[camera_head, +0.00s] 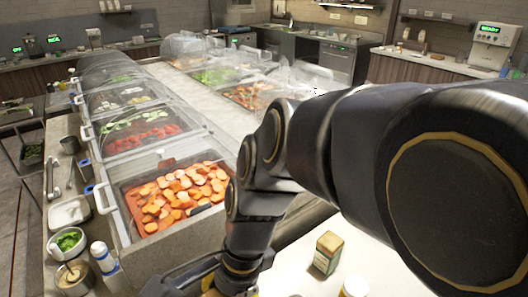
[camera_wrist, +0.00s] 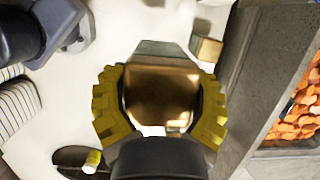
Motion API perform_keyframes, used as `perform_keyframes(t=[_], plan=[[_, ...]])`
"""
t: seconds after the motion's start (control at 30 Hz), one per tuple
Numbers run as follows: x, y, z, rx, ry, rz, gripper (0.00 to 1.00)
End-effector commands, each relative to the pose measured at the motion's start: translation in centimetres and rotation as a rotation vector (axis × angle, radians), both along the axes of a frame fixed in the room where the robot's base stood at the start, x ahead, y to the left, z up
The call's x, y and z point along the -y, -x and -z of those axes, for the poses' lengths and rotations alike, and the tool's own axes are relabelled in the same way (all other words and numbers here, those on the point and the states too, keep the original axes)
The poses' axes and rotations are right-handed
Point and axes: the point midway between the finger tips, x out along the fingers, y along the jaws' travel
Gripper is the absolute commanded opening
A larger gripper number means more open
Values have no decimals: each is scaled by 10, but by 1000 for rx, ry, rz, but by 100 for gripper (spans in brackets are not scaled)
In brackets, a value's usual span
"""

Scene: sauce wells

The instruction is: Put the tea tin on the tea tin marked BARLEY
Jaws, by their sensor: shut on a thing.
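My gripper (camera_wrist: 160,108) has yellow-padded fingers closed on both sides of a tea tin (camera_wrist: 160,85) with a brown-gold top and a grey-green edge. In the head view only a little of my gripper shows at the bottom edge, and the held tin is hidden there. A tea tin (camera_head: 327,252) with a gold-brown lid and a pale label stands upright on the white counter; the label is too small to read. A small box-like tin (camera_wrist: 207,50) shows in the wrist view just beyond the held one, apart from it. I cannot tell whether these are the same tin.
A tray of orange food pieces (camera_head: 175,198) sits in a covered well at left, also in the wrist view (camera_wrist: 298,112).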

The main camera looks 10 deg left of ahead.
Motion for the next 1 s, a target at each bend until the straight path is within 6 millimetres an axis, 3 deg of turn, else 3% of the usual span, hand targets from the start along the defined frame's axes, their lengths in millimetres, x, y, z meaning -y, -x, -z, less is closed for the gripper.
perform_keyframes(t=[0.43,0.6,1.0], plan=[[-59,-63,40,-4,1,-1,32],[-76,-80,71,-6,3,0,32],[-92,-99,98,1,0,1,32]])
